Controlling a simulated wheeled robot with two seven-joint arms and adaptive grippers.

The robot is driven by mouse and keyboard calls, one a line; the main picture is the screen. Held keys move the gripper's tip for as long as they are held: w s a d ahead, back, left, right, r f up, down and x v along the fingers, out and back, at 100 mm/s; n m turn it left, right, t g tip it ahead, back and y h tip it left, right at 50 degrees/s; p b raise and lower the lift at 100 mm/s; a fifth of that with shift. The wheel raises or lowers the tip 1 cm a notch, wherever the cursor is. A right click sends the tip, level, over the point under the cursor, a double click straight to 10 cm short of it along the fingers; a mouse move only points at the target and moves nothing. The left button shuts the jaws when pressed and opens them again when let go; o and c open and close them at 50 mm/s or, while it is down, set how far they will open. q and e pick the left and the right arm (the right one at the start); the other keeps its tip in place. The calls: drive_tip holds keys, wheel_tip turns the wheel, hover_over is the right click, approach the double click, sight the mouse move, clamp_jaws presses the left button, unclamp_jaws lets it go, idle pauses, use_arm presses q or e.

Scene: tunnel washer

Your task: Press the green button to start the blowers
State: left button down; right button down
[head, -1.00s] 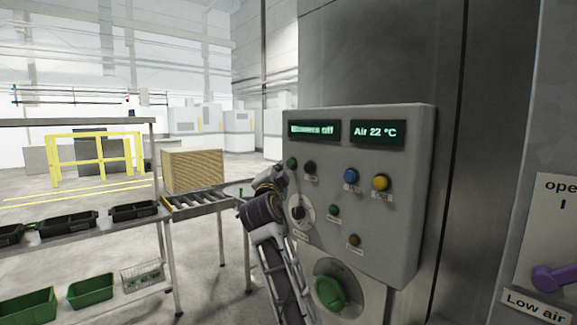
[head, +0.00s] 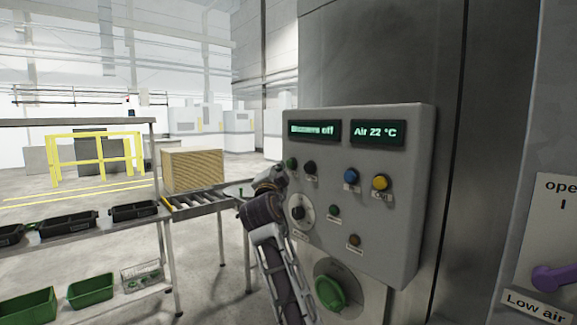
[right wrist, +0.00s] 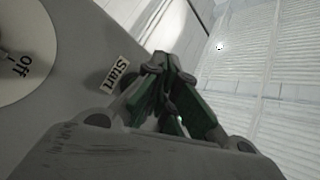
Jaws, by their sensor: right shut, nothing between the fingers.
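The green button (head: 291,163) is at the upper left of the grey control panel (head: 400,235), under the display (head: 314,131) reading "Blowers off". My right gripper (head: 284,172) is at the panel's left edge, just below and in front of the green button. I cannot tell whether it touches it. In the right wrist view the fingers (right wrist: 172,72) are shut with nothing between them, beside the "Start" label (right wrist: 119,74). The button is not clearly visible there, as the fingers cover that spot. My left gripper is not in view.
The panel also has a black button (head: 310,167), a blue button (head: 351,176), a yellow button (head: 381,182), a rotary switch (head: 298,212) and a large green knob (head: 331,292). A roller conveyor (head: 205,201) and a shelf rack with bins stand to the left.

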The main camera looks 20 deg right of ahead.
drive_tip(key=shift+w+d, duration=0.15)
drive_tip(key=shift+d, duration=0.2)
drive_tip(key=shift+w+d+b, duration=0.2)
drive_tip(key=shift+d+b, duration=0.15)
drive_tip(key=shift+d, duration=0.2)
idle(1.7)
drive_tip(key=shift+a, duration=0.15)
drive_tip(key=shift+s+a+b, duration=0.35)
drive_tip(key=shift+a+b, duration=0.25)
drive_tip(key=shift+a, duration=0.1)
drive_tip(key=shift+a, duration=0.1)
drive_tip(key=shift+s+a+b, duration=0.3)
drive_tip(key=shift+a+b, duration=0.05)
drive_tip(key=shift+a, duration=0.4)
drive_tip(key=shift+s+a+b, duration=0.25)
drive_tip(key=shift+a+b, duration=0.15)
drive_tip(key=shift+a, duration=0.4)
drive_tip(key=shift+s+a+b, duration=0.3)
drive_tip(key=shift+a+b, duration=0.05)
drive_tip(key=shift+a, duration=0.4)
